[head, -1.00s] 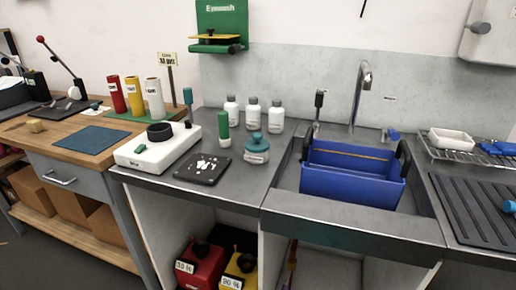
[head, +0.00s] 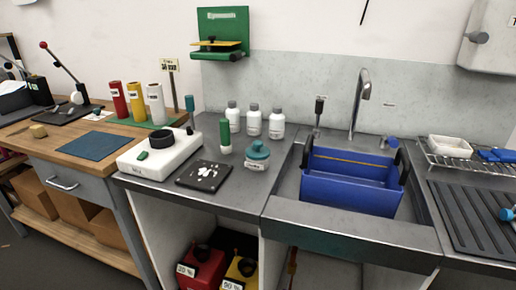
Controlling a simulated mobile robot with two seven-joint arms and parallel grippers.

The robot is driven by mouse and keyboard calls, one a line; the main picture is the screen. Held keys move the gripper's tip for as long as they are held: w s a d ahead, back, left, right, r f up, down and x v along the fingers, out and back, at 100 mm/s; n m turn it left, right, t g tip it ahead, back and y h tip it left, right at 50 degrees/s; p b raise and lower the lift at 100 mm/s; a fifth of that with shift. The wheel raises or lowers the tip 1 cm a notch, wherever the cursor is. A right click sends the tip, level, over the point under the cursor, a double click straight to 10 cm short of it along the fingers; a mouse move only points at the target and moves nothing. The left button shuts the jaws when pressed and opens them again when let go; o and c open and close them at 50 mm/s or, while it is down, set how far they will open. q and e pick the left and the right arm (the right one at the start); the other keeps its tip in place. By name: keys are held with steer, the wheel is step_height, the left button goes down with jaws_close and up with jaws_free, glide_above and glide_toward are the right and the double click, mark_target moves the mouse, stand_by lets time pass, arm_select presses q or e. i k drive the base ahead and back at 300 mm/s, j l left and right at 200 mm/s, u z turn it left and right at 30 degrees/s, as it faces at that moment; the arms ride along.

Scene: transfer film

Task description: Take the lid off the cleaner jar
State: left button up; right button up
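The cleaner jar (head: 256,164) stands upright on the dark counter, left of the sink. It is a short pale jar with a label on its front. Its teal lid (head: 258,149) with a round knob sits on top of it. Neither of my grippers shows clearly in the head view. A small blue-grey part shows at the right edge; I cannot tell what it is.
Several white bottles (head: 253,121) stand behind the jar. A green bottle (head: 225,136), a black pad (head: 204,177) and a white device (head: 158,158) are to its left. A blue bin (head: 350,190) sits in the sink at right. The counter in front is clear.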

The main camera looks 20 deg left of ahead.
mark_target(257, 152)
steer(key=i+j, duration=0.1)
steer(key=j, duration=0.6)
steer(key=i+j, duration=0.15)
steer(key=j, duration=0.2)
steer(key=j+z, duration=0.95)
steer(key=j, duration=0.15)
steer(key=z, duration=0.3)
